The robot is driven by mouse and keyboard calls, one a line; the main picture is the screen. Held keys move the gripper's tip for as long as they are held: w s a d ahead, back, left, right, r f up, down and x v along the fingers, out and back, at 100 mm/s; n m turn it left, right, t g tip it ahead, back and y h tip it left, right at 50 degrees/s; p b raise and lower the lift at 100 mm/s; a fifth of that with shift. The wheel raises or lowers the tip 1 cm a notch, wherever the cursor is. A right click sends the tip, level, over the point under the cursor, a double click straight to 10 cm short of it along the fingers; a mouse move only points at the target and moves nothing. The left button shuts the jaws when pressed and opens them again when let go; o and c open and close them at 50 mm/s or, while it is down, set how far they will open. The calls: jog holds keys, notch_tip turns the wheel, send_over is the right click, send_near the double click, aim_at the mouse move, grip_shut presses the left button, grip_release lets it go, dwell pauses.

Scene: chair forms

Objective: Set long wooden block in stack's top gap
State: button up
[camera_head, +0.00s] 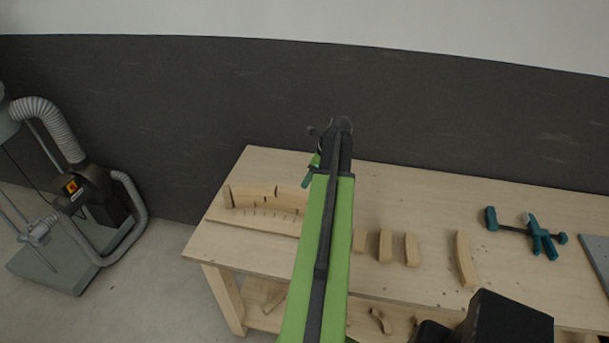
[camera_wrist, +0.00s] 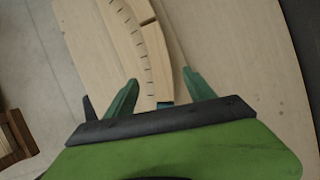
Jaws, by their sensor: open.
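The long wooden block (camera_head: 465,260), slightly curved, lies on the bench right of the shorter blocks in the head view. The curved wooden stack (camera_head: 254,200) stands at the bench's left, with a seam in its top and a row of dark marks along its front. The stack also shows in the wrist view (camera_wrist: 126,42). My gripper (camera_wrist: 160,88) is open and empty, its teal fingers apart on either side of the stack's near end in that view. I cannot tell its height above the stack.
Shorter blocks (camera_head: 385,246) stand in a row between the stack and the long block. A teal clamp (camera_head: 540,236) lies farther right, near a grey plate (camera_head: 598,258). Bare bench (camera_head: 420,195) lies behind the blocks. A dark wall stands behind; a hosed machine (camera_head: 90,200) is left.

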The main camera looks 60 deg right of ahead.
jog(key=shift+s+r, duration=0.15)
jog(key=shift+r, duration=0.25)
jog(key=w+a+f+n+g, duration=0.1)
jog(key=w+a+n, duration=0.55)
jog(key=a, duration=0.35)
jog(key=w+a+n+g+y, duration=0.1)
jog(key=w+a+n, duration=0.5)
jog(key=a, duration=0.4)
jog(key=w+a+f+n+g, duration=0.1)
jog(key=w+a+n, duration=0.5)
jog(key=a, duration=0.4)
jog(key=w+a+n+g+h, duration=0.1)
jog(key=a+n, duration=1.5)
jog(key=a, duration=1.3)
jog(key=shift+w+a+g+h, duration=0.3)
jog(key=shift+a, duration=0.1)
